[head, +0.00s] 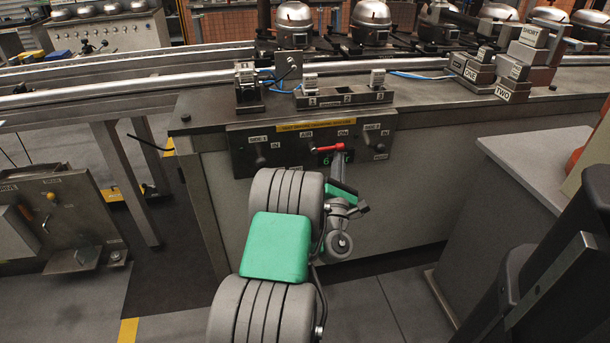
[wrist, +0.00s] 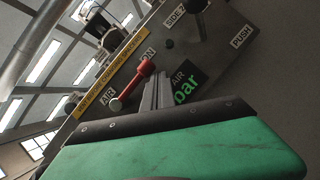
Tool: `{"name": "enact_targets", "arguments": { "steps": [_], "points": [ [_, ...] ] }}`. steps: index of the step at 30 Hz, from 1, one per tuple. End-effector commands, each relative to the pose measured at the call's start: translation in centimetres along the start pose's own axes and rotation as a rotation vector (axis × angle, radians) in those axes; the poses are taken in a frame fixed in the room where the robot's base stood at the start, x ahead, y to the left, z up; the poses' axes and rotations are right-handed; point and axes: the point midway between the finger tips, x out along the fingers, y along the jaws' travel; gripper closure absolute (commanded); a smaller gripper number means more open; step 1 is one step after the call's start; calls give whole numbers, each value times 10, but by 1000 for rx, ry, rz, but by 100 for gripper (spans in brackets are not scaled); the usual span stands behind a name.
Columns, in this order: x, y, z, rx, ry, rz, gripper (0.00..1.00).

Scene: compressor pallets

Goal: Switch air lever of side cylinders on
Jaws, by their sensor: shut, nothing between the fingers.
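The red air lever (head: 330,148) is on the dark control panel (head: 245,158), below the AIR and ON labels. It lies nearly level, its free end on the right under ON. In the wrist view the red lever (wrist: 133,87) runs from a silver pivot near AIR to a round red end near ON. My gripper (head: 340,156) is shut and empty, just below the lever's right end. In the wrist view its fingertips (wrist: 156,78) are close beside the red end; I cannot tell whether they touch. My arm hides part of the panel's lower edge.
Side 1 and side 2 knobs and IN labels flank the lever. A green display (wrist: 190,86) reading bar sits close beside my fingers. Numbered clamp blocks (head: 345,96) stand on the bench above. A grey cabinet (head: 530,165) stands at the right.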

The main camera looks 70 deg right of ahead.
Motion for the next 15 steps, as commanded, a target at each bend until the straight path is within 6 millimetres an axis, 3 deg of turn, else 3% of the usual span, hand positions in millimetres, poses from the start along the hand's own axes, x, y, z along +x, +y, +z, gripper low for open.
{"name": "enact_targets", "arguments": {
  "steps": [8, 15],
  "points": [
    [0, -1, 0, -1, -1, -1, 100],
    [-8, -21, -32, 3, 5, 4, 100]
  ]
}}
